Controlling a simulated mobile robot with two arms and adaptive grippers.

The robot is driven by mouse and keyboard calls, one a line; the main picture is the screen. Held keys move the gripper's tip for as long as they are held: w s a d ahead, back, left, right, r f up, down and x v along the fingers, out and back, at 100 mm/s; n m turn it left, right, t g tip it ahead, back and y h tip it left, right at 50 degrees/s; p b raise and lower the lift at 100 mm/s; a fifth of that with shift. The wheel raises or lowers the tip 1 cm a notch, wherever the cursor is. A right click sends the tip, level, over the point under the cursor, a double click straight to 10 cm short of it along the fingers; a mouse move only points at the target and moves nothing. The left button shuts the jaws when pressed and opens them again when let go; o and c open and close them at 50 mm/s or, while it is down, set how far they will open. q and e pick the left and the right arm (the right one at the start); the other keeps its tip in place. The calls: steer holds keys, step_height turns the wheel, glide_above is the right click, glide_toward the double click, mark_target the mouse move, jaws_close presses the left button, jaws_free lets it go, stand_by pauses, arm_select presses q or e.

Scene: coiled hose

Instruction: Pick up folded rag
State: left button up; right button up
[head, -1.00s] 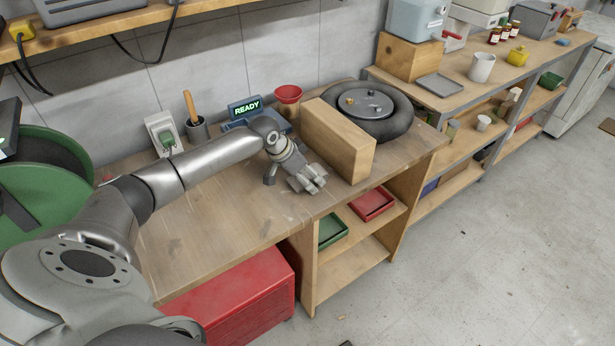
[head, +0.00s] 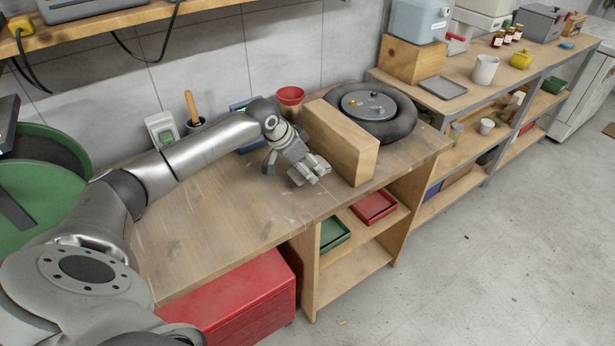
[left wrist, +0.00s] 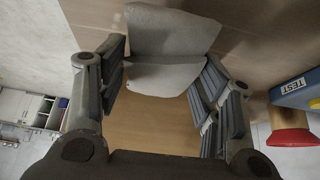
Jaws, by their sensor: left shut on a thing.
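The folded rag (left wrist: 170,45) is pale grey and shows at the top middle of the left wrist view, with a crease across it. My left gripper (left wrist: 163,82) is shut on it, with the rag's lower part between the fingers. In the head view my left gripper (head: 308,172) is over the workbench, just in front of the wooden block. There I cannot make out the rag apart from the fingers. My right gripper is not in view.
The wooden block (head: 340,145) stands close beside the gripper. A blue device (left wrist: 296,88) and a red funnel-like cup (head: 290,95) are behind it. The front of the workbench (head: 215,225) is clear.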

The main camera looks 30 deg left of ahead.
arm_select(q)
steer(key=s+r, duration=0.2)
steer(key=s+d+r+b, duration=0.1)
steer(key=s+r, duration=0.1)
steer(key=r, duration=0.1)
steer(key=shift+s+r, duration=0.15)
steer(key=shift+s, duration=0.25)
steer(key=s+d+r+b, duration=0.2)
steer(key=s+r, duration=0.2)
steer(key=s, duration=0.4)
steer(key=shift+s+d, duration=0.15)
steer(key=shift+s, duration=0.15)
